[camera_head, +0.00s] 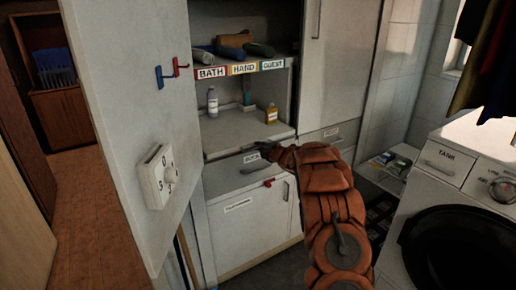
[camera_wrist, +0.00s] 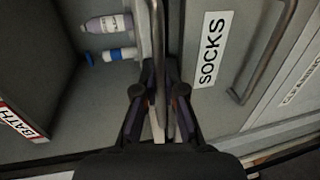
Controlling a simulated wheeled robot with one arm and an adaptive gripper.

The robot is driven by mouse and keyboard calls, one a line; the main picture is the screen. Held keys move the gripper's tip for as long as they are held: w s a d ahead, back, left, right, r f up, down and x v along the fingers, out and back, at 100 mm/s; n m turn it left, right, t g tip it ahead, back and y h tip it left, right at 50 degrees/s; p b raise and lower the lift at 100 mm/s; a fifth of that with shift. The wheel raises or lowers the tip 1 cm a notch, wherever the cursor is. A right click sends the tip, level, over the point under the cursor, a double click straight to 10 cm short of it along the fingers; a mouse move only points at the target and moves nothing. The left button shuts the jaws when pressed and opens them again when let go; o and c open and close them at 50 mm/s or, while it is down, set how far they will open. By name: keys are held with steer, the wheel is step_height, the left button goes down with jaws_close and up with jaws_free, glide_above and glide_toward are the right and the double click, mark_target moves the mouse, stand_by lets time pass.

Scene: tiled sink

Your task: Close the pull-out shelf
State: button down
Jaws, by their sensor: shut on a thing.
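The pull-out shelf (camera_head: 232,130) is a pale board in the open cabinet, below the BATH, HAND and GUEST labels. It also shows in the wrist view (camera_wrist: 102,75), turned on its side. A purple-and-white bottle (camera_head: 212,102) and an amber bottle (camera_head: 271,113) stand on it. My gripper (camera_head: 262,149) is at the shelf's front edge. In the wrist view my gripper (camera_wrist: 158,98) has its fingers on both sides of a metal bar handle (camera_wrist: 157,50) along that edge, shut on it. My arm hides part of the front.
Below is the SOCKS drawer (camera_wrist: 230,75) with its own bar handle. The open cabinet door (camera_head: 125,110) stands at the left, with hooks and a white box. A washing machine (camera_head: 445,165) stands at the right. Rolled towels (camera_head: 235,42) lie on the upper shelf.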

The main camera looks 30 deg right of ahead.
steer(key=c, duration=1.3)
jaws_free()
steer(key=shift+o, duration=0.2)
steer(key=shift+s, duration=0.1)
steer(key=v, duration=1.1)
steer(key=shift+s, duration=0.4)
